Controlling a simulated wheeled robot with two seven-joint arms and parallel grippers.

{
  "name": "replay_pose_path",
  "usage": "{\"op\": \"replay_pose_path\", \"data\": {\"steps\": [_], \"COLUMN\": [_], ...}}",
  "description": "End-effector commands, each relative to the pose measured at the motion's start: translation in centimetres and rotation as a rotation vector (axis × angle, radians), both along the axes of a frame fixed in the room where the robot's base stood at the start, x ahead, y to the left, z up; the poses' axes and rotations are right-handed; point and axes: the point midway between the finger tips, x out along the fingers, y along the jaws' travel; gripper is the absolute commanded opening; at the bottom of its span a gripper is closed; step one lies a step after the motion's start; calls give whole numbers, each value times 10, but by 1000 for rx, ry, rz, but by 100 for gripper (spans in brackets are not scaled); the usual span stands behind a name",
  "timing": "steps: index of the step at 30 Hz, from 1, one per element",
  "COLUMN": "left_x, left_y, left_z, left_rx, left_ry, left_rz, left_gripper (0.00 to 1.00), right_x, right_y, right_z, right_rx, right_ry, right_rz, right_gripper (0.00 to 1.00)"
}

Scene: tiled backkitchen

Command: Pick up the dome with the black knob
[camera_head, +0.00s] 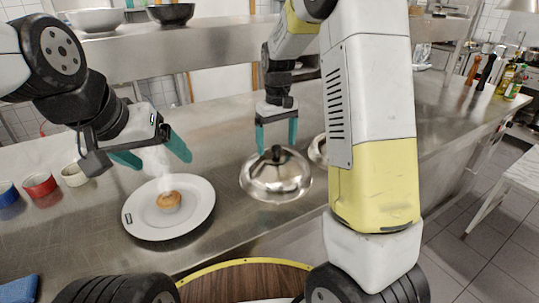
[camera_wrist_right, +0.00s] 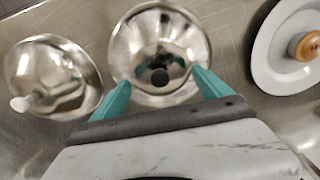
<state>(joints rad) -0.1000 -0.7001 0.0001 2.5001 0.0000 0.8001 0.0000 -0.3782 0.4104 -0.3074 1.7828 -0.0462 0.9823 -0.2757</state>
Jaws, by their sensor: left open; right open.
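The shiny metal dome with the black knob (camera_head: 270,183) sits on the steel counter, right of the white plate. In the right wrist view the same dome (camera_wrist_right: 140,30) is at upper centre, with its black knob (camera_wrist_right: 159,76) between the fingertips. My right gripper (camera_head: 276,147) is open above the dome, its teal fingers on either side of the knob in the wrist view (camera_wrist_right: 163,82). Whether they touch the dome, I cannot tell. My left gripper (camera_head: 160,159) is open and empty, above the back of the plate.
A second metal dome (camera_wrist_right: 45,72) with a white knob stands beside the first; my right arm mostly hides it in the head view. Small coloured bowls (camera_head: 40,186) stand at left. Bottles (camera_head: 515,82) stand far right.

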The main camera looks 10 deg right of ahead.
Motion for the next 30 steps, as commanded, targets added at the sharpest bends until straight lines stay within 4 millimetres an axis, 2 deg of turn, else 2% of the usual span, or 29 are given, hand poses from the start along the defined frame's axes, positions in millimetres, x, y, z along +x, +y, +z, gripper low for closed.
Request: {"op": "replay_pose_path", "data": {"steps": [1,5,13,26,30], "left_x": [0,0,0,0,0], "left_y": [0,0,0,0,0], "left_z": [0,0,0,0,0], "left_rx": [0,0,0,0,0], "left_ry": [0,0,0,0,0], "left_rz": [0,0,0,0,0], "left_gripper": [81,81,81,81,81], "right_x": [-1,0,0,-1,-1], "right_y": [0,0,0,0,0], "right_z": [-8,-21,-23,-24,-25], "right_rx": [-1,0,0,-1,-1], "right_ry": [2,1,-1,2,3], "right_rz": [1,2,1,1,1], "right_gripper": [88,88,86,2,0]}}
